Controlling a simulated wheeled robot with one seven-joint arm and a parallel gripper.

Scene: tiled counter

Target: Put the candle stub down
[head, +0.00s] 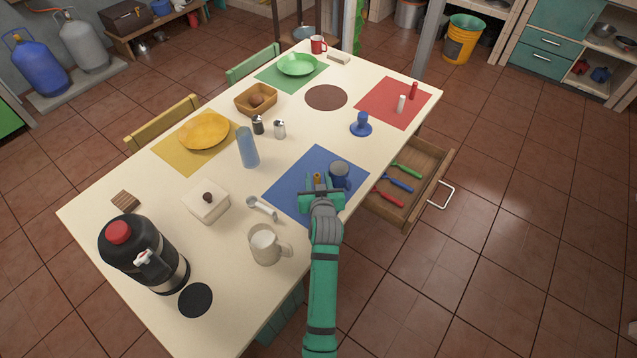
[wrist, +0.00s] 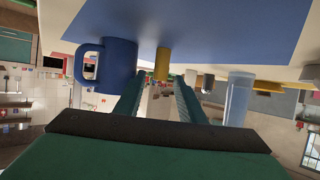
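The candle stub is most likely the small orange-yellow cylinder (head: 317,178). It stands upright on the blue mat (head: 290,182), just beyond my gripper (head: 319,190). The wrist view is upside down; there the stub (wrist: 162,64) appears in line with the gap between my fingertips (wrist: 160,84), its base on the mat. My gripper is open, with space showing on both sides of the stub and no visible contact. How far the stub reaches between the fingers is hard to tell.
A dark blue mug (head: 340,172) stands close to the right of the stub, also in the wrist view (wrist: 119,62). An open drawer (head: 410,180) juts out on the right.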

